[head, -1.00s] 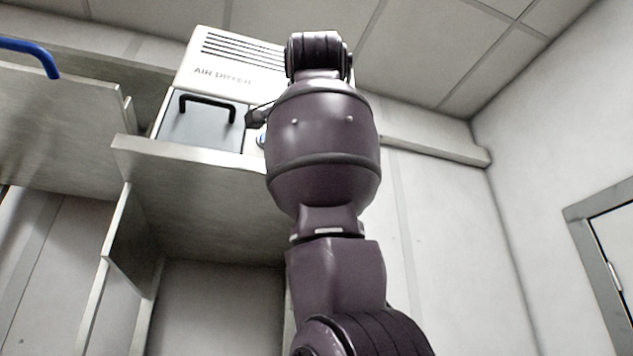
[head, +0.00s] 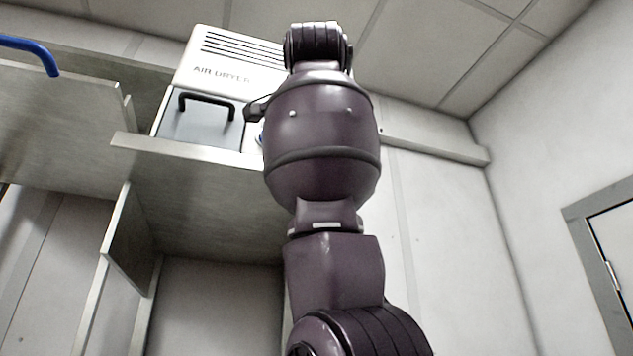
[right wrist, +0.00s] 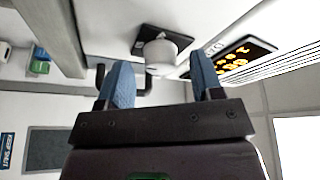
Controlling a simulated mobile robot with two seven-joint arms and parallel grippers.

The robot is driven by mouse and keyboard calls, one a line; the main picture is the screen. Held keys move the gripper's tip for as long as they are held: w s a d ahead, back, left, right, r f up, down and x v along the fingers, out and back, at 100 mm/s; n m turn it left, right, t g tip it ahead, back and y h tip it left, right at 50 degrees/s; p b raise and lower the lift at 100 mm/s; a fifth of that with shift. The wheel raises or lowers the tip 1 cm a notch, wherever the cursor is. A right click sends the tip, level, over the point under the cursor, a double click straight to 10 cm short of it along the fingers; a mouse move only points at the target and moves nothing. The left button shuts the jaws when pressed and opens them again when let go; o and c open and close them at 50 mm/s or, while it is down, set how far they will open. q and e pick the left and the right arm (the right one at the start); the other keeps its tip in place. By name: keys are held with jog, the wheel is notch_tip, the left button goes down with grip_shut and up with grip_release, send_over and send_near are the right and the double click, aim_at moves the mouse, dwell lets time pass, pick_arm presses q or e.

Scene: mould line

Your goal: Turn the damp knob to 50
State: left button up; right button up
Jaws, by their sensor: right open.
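The white air dryer (head: 240,68) stands on a metal shelf in the head view; my right arm covers its right part. In the right wrist view a round white knob (right wrist: 160,50) sits on a dark square plate, ahead of and between the blue fingers. My right gripper (right wrist: 160,68) is open, its fingers apart; I cannot tell whether they reach around the knob. A dark display (right wrist: 235,60) with orange figures is right of the knob; I cannot read its value. In the head view the knob and gripper are mostly hidden behind my arm. My left gripper is not in view.
The dryer's grey door with a black handle (head: 207,103) is left of my arm. The metal shelf (head: 200,150) runs below it. A blue handle (head: 30,52) is at the far left. Free room shows right of my arm, before the wall.

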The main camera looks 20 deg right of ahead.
jog(key=b+v, duration=0.2)
jog(key=v, duration=0.7)
jog(key=shift+s+b, duration=0.35)
jog(key=shift+s, duration=0.05)
jog(key=shift+a, duration=0.1)
